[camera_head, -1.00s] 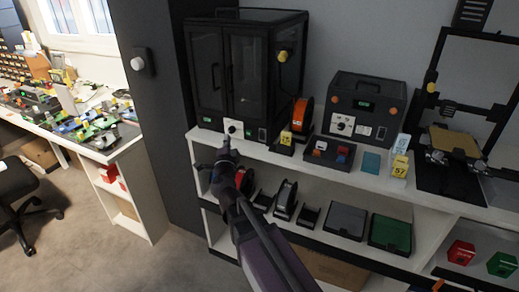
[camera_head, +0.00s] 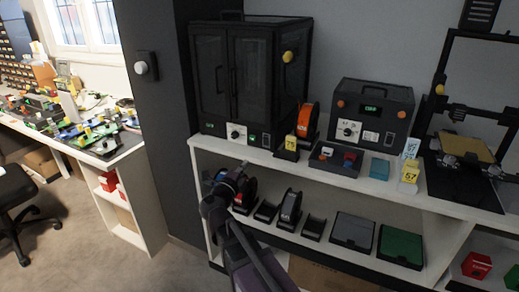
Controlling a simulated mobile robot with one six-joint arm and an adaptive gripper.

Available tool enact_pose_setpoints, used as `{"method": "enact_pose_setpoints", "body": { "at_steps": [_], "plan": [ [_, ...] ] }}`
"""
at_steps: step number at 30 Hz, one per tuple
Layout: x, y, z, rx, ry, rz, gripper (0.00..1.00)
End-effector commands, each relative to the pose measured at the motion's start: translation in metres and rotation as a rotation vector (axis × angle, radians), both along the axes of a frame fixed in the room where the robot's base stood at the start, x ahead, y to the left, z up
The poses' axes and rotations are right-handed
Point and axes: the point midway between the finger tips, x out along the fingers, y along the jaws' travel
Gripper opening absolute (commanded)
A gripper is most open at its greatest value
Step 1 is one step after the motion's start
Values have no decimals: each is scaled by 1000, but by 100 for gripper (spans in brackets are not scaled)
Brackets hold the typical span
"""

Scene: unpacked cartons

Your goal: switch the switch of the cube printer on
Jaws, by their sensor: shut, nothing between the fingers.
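A tall black boxy printer (camera_head: 248,80) with two dark-glazed doors stands on the white shelf top; I take it to be the cube printer. Its lower front edge carries a white dial (camera_head: 236,132), a small green-lit element (camera_head: 252,138) and a small grey rocker-like switch (camera_head: 266,140). The switch's position is too small to tell. My gripper (camera_head: 242,168) is shut and empty. In the picture it is below the dial and switch, in front of the shelf edge, apart from the panel. My arm hides part of the lower shelf.
A smaller black unit (camera_head: 372,112) with a dial and an open-frame printer (camera_head: 465,150) stand to the right. Spools and bins fill the lower shelf. A dark pillar (camera_head: 165,110) is left.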

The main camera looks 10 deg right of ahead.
Motion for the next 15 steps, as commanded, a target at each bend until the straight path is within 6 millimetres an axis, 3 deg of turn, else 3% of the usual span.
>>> {"method": "enact_pose_setpoints", "body": {
  "at_steps": [8,15],
  "plan": [
    [13,-8,2,-1,0,0,0],
    [38,-25,6,-1,-1,0,0]
  ]
}}
